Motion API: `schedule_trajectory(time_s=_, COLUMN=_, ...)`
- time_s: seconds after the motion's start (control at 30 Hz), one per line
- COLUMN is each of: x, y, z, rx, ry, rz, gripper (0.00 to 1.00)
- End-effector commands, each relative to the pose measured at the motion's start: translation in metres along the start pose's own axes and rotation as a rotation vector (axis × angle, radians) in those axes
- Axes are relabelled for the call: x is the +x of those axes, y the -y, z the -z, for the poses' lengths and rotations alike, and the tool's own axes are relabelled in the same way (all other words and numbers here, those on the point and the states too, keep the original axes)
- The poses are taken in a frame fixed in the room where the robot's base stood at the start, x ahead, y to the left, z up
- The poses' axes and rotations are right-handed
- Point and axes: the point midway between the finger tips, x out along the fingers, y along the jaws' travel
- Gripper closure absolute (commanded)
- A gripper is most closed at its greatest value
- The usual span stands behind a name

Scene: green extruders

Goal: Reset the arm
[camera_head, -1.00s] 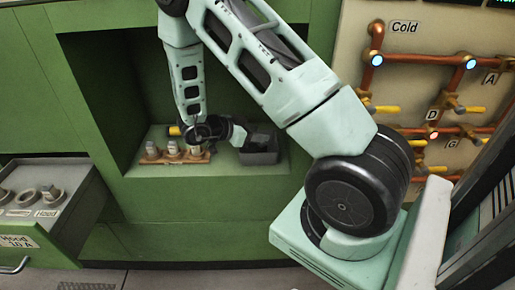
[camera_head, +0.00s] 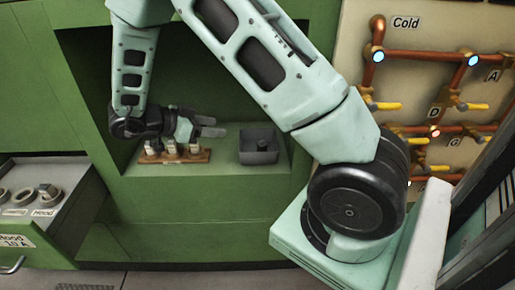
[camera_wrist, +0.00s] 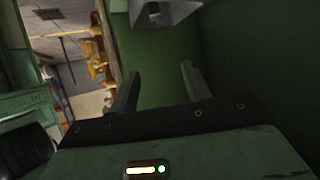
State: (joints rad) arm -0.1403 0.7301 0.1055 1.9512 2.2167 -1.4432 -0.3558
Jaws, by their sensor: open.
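My arm reaches from its base at the lower right, up and over into the green recess, in the head view. My gripper (camera_head: 212,127) is inside the recess, above the wooden block with fittings, with its fingers pointing right. In the wrist view my gripper (camera_wrist: 160,92) has its two fingers spread apart, with nothing between them. The gripper is open and empty.
A wooden block (camera_head: 200,158) with several metal fittings sits on the recess ledge below my gripper. A dark grey bin (camera_head: 258,150) stands to its right. An open drawer (camera_head: 70,190) with fittings is at left. Copper pipes with valves (camera_head: 430,57) line the right wall.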

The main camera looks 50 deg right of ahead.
Motion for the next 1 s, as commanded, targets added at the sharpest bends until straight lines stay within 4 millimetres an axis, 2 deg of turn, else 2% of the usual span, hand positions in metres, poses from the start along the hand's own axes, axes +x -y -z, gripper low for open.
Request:
schedule_trajectory(time_s=0.2, x=-0.018, y=0.000, z=0.000, rx=0.001, ry=0.000, rz=0.000, gripper=0.52)
schedule_trajectory(time_s=0.77, x=-0.019, y=0.000, z=0.000, rx=0.000, ry=0.000, rz=0.001, gripper=0.52)
schedule_trajectory(time_s=0.9, x=-0.029, y=0.013, z=-0.002, rx=0.001, ry=0.052, rz=0.115, gripper=0.52)
schedule_trajectory(time_s=0.97, x=-0.041, y=0.027, z=-0.004, rx=-0.004, ry=0.107, rz=0.236, gripper=0.52)
schedule_trajectory(time_s=1.0, x=-0.054, y=0.038, z=-0.007, rx=-0.014, ry=0.157, rz=0.339, gripper=0.52)
